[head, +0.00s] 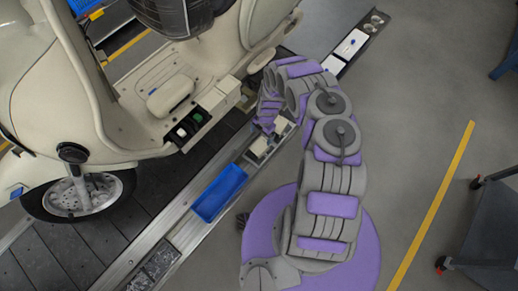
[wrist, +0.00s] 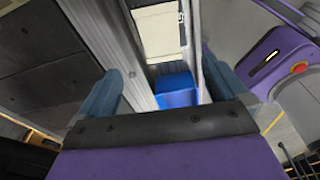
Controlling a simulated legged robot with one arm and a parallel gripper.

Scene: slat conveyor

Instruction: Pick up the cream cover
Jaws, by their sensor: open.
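A cream cover (wrist: 160,33) shows in the wrist view as a pale rectangular piece at the top, lying in the rail's channel beyond the fingertips. In the head view pale pieces (head: 258,150) lie on the rail just below my gripper (head: 266,124), partly hidden by my arm. In the wrist view the blue fingers of my gripper (wrist: 162,75) are spread wide, with nothing between them. The cover is apart from both fingers.
A blue bin (head: 219,193) sits on the rail, nearer the front; it also shows in the wrist view (wrist: 176,90). A cream scooter (head: 60,95) stands on the dark slat conveyor (head: 150,205) to the left. A dark cart (head: 490,225) stands at the right.

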